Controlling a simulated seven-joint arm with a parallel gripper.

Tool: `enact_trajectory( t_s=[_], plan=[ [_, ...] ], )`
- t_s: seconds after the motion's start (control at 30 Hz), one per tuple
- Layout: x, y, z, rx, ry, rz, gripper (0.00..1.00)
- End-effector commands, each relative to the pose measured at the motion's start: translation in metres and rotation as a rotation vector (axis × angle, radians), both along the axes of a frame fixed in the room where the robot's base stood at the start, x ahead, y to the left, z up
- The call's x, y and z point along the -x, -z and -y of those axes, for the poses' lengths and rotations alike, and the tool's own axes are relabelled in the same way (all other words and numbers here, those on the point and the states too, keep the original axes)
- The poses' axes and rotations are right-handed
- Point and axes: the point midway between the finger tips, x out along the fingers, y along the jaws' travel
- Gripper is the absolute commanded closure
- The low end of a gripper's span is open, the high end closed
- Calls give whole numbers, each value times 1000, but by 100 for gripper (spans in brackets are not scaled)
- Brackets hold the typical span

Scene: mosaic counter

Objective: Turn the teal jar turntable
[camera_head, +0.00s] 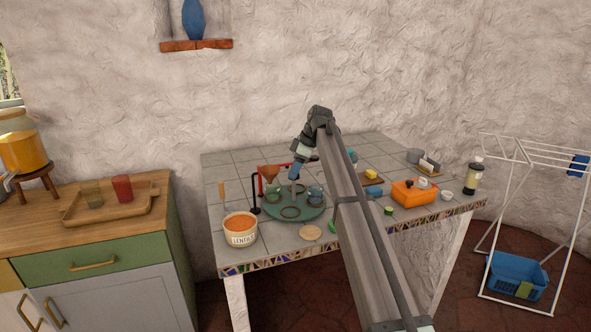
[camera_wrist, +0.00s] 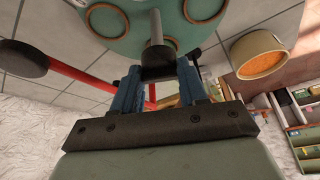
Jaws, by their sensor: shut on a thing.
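The teal turntable (camera_head: 292,208) sits near the left of the tiled counter, with ring-edged round places on its top and a blue-teal jar (camera_head: 315,195) at its right side. My gripper (camera_head: 294,174) reaches down over the turntable's middle. In the wrist view the turntable (camera_wrist: 134,24) fills the top of the picture, and its grey central post (camera_wrist: 155,38) points toward my gripper (camera_wrist: 157,74). The blue fingers are shut on the post's dark end. The exact contact is partly hidden by the fingers.
A lentil tub (camera_head: 240,234) stands at the front left, close to the turntable. A red-armed stand (camera_head: 255,209) is near the turntable's left edge. A wooden disc (camera_head: 311,232) lies in front. An orange box (camera_head: 415,195) and a bottle (camera_head: 474,178) stand to the right.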

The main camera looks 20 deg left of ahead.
Motion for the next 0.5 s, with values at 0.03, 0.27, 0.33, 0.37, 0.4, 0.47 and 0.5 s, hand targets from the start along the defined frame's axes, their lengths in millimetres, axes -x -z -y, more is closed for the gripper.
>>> enact_trajectory(
  t_s=[0.03, 0.27, 0.33, 0.37, 0.4, 0.47, 0.5],
  plan=[
    [-1, 0, 0, 2, -23, -1, 100],
    [-2, 0, 0, 2, -137, -2, 100],
    [-2, 0, 0, 1, -173, -1, 100],
    [-2, 0, 0, 1, -188, -1, 100],
    [-2, 0, 0, 2, -207, -1, 100],
    [-2, 0, 0, 2, -237, -1, 100],
    [-3, 0, 0, 2, -257, 0, 100]
  ],
)
